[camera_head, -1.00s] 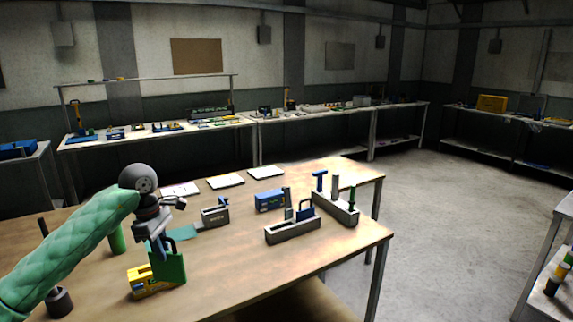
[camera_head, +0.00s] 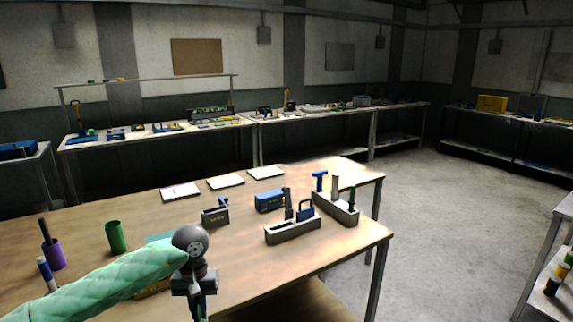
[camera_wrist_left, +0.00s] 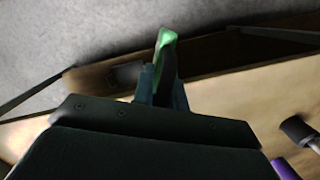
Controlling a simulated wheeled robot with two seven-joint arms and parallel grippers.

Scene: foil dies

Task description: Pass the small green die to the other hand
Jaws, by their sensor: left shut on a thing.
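My left gripper (camera_head: 199,306) is at the lower middle-left of the head view, pointing down near the table's front edge. Its fingertips are largely cut off by the bottom of that view. In the left wrist view, the gripper (camera_wrist_left: 163,85) is shut on the small green die (camera_wrist_left: 165,40). Only a bright green end and a dark side of the die show past the fingers. My right gripper is not in view.
The wooden table (camera_head: 255,275) has clear room at its front middle. A grey holder (camera_head: 292,230), a long grey rack (camera_head: 340,208) and a blue block (camera_head: 269,201) stand at the right. A green cup (camera_head: 116,237) and purple cup (camera_head: 53,254) stand left.

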